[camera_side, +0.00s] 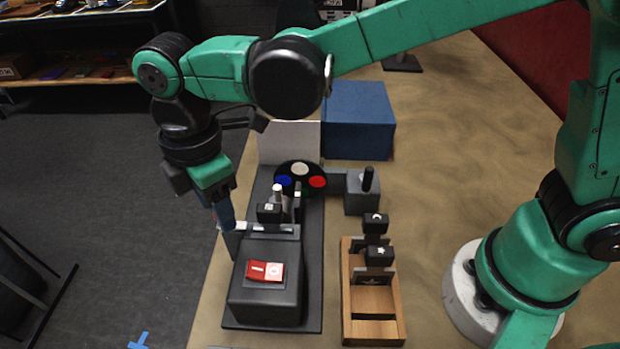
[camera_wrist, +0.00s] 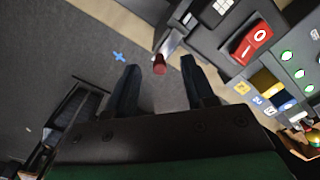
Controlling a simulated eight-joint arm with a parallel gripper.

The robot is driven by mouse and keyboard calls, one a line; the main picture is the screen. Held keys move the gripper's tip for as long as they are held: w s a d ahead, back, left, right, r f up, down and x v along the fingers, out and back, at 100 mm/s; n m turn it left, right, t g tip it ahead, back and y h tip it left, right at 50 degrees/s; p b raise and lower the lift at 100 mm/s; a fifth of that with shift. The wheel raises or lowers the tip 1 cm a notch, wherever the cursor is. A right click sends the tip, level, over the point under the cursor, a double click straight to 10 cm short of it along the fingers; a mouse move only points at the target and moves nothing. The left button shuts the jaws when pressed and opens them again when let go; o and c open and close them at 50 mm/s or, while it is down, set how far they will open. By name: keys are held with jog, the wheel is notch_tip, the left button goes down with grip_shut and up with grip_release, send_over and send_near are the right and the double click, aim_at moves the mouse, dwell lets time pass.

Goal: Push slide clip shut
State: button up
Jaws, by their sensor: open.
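In the side view, a dark grey console (camera_side: 265,301) carries a light grey sliding bar (camera_side: 258,227), which looks like the slide clip, across its middle. In the wrist view, a red-ended knob (camera_wrist: 160,65) sticks out from the console's edge, at the bar's left end. My gripper (camera_side: 230,232) points down at the console's left side, by that end of the bar. In the wrist view, its two dark fingers are apart, with the knob showing between and just beyond their tips. Whether either finger touches the knob cannot be told. My gripper holds nothing.
A red rocker switch (camera_side: 265,271) sits on the console's front. Behind the bar are a white-topped lever (camera_side: 277,193) and a round panel with coloured buttons (camera_side: 300,177). A wooden tray (camera_side: 387,330) with black-topped pieces stands right. A blue box (camera_side: 358,120) is behind.

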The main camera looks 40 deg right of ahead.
jog(key=shift+f, duration=0.45)
grip_shut()
dwell(1.1)
